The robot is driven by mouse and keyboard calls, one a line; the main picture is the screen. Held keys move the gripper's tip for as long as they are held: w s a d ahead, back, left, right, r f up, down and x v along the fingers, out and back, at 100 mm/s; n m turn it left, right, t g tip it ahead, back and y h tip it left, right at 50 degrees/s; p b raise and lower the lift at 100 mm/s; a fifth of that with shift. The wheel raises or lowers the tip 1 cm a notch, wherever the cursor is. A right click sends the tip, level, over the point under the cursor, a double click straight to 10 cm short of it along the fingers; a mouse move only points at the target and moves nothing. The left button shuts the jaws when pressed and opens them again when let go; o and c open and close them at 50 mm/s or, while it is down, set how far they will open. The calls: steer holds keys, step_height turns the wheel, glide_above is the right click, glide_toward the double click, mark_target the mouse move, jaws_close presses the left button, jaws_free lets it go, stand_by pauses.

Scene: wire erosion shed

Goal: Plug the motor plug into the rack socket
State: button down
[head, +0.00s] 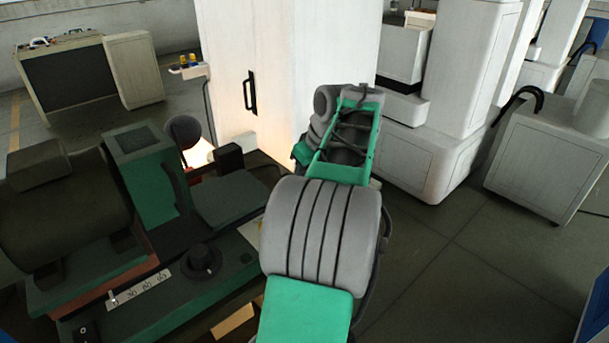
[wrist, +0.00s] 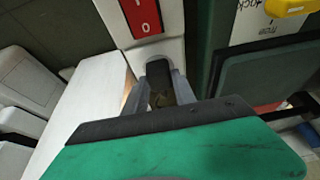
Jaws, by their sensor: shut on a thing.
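In the wrist view my gripper (wrist: 160,88) has its two grey fingers closed on a dark plug (wrist: 158,72), which I take to be the motor plug. The plug's front end is at a white strip (wrist: 155,48), just below a red rocker switch (wrist: 141,14) marked 1 and 0. I cannot tell whether the plug touches the strip or is in it; the socket opening is hidden. The green gripper body covers the lower part of this view. In the head view my arm hides the fingers and the plug.
A motor bench with a green base (head: 210,310) and a dark motor (head: 62,215) stands at the left in the head view. A tall white cabinet (head: 290,60) is behind my arm. A label reading "rack" (wrist: 258,22) and a yellow part (wrist: 288,6) are right of the strip.

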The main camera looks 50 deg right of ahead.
steer(key=c, duration=0.9)
jaws_free()
steer(key=p+v, duration=0.2)
steer(key=v, duration=0.5)
steer(key=shift+s+r, duration=0.2)
steer(key=shift+r, duration=0.15)
